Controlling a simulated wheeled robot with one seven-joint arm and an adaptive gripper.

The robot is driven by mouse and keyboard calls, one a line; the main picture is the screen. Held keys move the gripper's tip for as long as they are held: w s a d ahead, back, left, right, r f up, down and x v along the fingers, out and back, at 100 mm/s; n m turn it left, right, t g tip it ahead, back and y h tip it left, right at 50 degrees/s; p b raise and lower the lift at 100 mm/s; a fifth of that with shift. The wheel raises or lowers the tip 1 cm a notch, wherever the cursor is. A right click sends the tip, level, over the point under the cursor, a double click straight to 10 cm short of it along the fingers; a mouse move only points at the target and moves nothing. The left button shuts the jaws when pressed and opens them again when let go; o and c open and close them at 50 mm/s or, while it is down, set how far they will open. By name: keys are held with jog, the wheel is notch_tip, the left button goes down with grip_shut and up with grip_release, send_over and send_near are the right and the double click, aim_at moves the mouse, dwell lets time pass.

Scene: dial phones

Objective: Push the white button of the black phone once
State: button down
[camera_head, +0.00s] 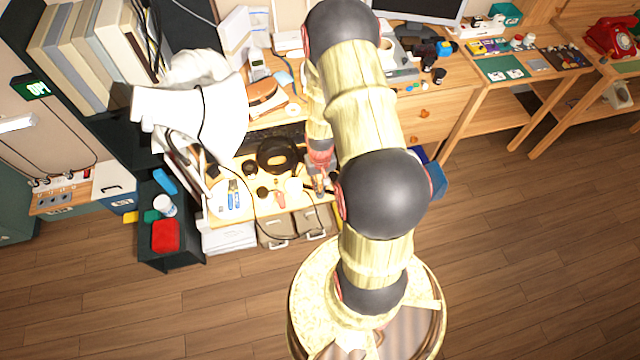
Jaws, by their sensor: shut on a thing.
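My arm reaches from the round base at the bottom up and over to the wooden desk (240,170). My gripper (320,186) points down at the right part of the desk's lower surface. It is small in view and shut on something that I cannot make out. A round black object (278,155) lies on the desk to the left of my gripper, apart from it. I cannot tell whether it is the black phone. No white button can be made out. My arm hides part of the desk behind it.
A red phone (608,38) stands on a far-right table. A dark bin with a red item (166,236) stands at left. The floor in front is clear.

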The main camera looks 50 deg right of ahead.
jog(key=shift+f+b, duration=0.9)
jog(key=shift+f, duration=0.4)
dwell(0.4)
jog(key=c, duration=1.8)
grip_release()
jog(key=shift+w+r, duration=0.1)
jog(key=shift+r, duration=0.5)
notch_tip(320, 180, up, 11)
jog(key=shift+f, duration=0.1)
